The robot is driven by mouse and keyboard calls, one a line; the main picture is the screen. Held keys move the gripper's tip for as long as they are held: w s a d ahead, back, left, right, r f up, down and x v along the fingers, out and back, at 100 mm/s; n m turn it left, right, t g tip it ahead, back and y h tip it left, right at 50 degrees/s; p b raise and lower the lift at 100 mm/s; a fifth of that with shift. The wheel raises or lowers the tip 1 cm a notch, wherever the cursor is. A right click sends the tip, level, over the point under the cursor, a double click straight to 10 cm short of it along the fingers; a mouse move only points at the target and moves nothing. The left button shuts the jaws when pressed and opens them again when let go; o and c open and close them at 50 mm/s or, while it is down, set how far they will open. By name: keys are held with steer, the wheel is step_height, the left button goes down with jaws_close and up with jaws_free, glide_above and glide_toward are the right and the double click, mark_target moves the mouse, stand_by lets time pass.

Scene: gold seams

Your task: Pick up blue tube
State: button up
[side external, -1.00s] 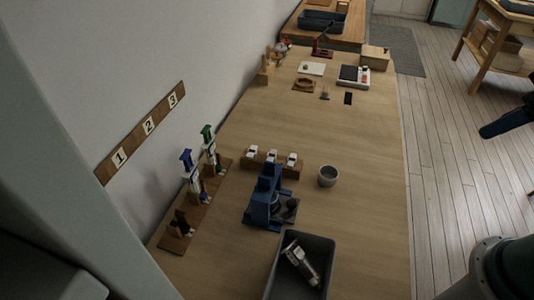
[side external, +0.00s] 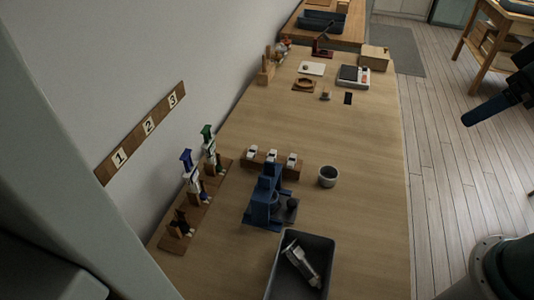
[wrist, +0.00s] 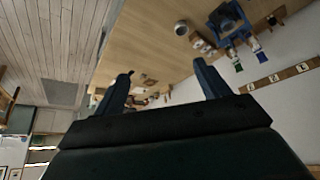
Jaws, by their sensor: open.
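The blue tube (side external: 187,160), white below with a blue top, stands upright on a wooden stand by the wall at the left in the side view. It also shows small in the wrist view (wrist: 255,46). A similar tube with a green top (side external: 207,137) stands just behind it, and it shows in the wrist view (wrist: 237,64). My gripper (wrist: 164,68) is open and empty, its two dark blue fingers spread apart. In the side view my gripper (side external: 482,112) is at the right edge, over the floor and far from the tubes.
A blue device (side external: 264,200) stands mid-table beside a grey cup (side external: 328,176). A grey bin (side external: 318,244) holding a metallic object is at the front. A wooden rack with several white pieces (side external: 270,164) is behind. The table's right side (side external: 375,200) is clear.

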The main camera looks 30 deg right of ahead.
steer(key=w+a+r+n+y, duration=0.1)
steer(key=w+a+r+n, duration=0.1)
steer(key=w+a, duration=0.5)
steer(key=n+g+y, duration=0.2)
steer(key=n+g, duration=0.1)
steer(key=n, duration=0.4)
glide_above(194, 169)
steer(key=s+d, duration=0.4)
step_height(194, 169, down, 14)
steer(key=x, duration=0.8)
steer(key=shift+w+a+f, duration=0.25)
steer(key=shift+w, duration=0.2)
steer(key=shift+f, duration=0.1)
steer(key=shift+x, duration=2.5)
steer(key=shift+w+a, duration=0.1)
steer(key=shift+c, duration=0.4)
steer(key=c, duration=1.1)
